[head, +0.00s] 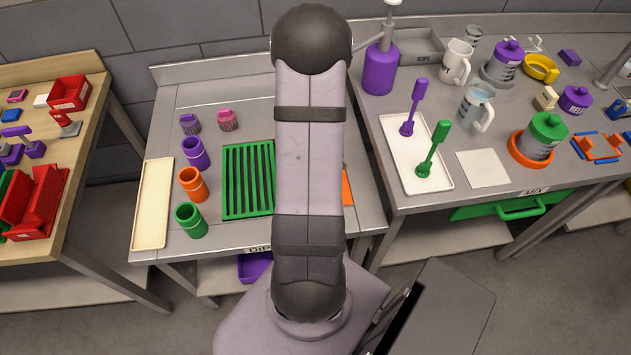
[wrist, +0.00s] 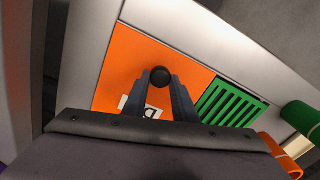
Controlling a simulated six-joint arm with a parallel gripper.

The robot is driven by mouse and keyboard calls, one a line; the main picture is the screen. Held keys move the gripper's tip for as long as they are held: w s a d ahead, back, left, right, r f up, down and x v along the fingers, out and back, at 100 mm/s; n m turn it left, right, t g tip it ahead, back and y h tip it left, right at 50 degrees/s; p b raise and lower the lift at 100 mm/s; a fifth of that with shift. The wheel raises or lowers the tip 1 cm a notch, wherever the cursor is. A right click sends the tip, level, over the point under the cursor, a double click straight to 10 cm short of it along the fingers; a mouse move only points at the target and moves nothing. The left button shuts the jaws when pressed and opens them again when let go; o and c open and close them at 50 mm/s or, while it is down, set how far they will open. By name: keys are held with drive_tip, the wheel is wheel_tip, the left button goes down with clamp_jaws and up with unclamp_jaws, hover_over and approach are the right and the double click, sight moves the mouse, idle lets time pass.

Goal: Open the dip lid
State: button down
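The dip lid (wrist: 124,67) is a flat orange panel with a round black knob (wrist: 160,77) and a white label, partly hidden by my gripper in the wrist view. It looks flat on the grey bench. In the head view my arm hides most of it, leaving an orange sliver (head: 346,188) right of the arm. My gripper (wrist: 160,79) is over the lid, with one dark finger on each side of the knob, the tips close to it. Whether the fingers press on the knob or stand just clear of it I cannot tell. My arm hides the gripper in the head view.
A green slotted rack (head: 233,184) lies beside the lid. Purple, orange and green cups (head: 190,220) and a cream tray (head: 152,203) stand further left. The bench (head: 222,101) behind the rack is partly clear. The right bench holds a white tray (head: 440,178) and a purple bottle (head: 380,68).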

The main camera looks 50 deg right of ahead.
drive_tip(key=w+d+b, duration=0.2)
drive_tip(key=w+d, duration=1.3)
drive_tip(key=shift+w+d, duration=0.35)
drive_tip(key=shift+w, duration=0.05)
drive_tip(key=shift+r, duration=0.1)
drive_tip(key=c, duration=1.4)
unclamp_jaws()
drive_tip(key=shift+c, duration=0.2)
wheel_tip(320, 180, up, 7)
drive_tip(key=b, duration=0.2)
drive_tip(key=shift+r, duration=0.15)
